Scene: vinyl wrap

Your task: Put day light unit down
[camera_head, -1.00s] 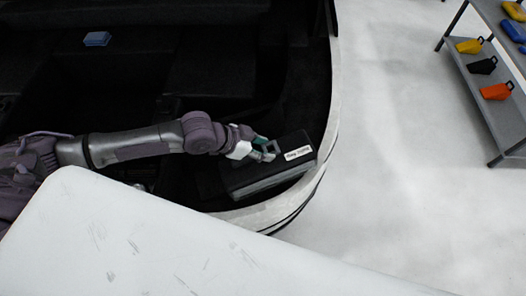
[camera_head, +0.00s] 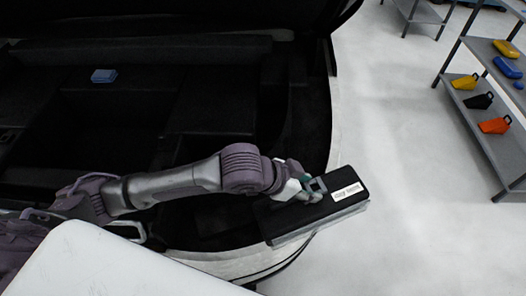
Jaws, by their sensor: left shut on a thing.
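The day light unit (camera_head: 309,213) is a dark, flat box with a white label on its top and a pale lower edge. My left gripper (camera_head: 316,188) is shut on its near-left top part, where a handle seems to be. The unit is held over the pale rim of the dark car trunk (camera_head: 336,130), partly past its right edge. Its underside is hidden, so I cannot tell how high it is. My right gripper does not show.
A small blue box (camera_head: 104,76) lies in the trunk at the back left. A grey shelf rack (camera_head: 488,130) with yellow, black, orange and blue items stands at the right. The pale floor (camera_head: 400,180) between trunk and rack is clear. A white surface (camera_head: 95,265) fills the lower left.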

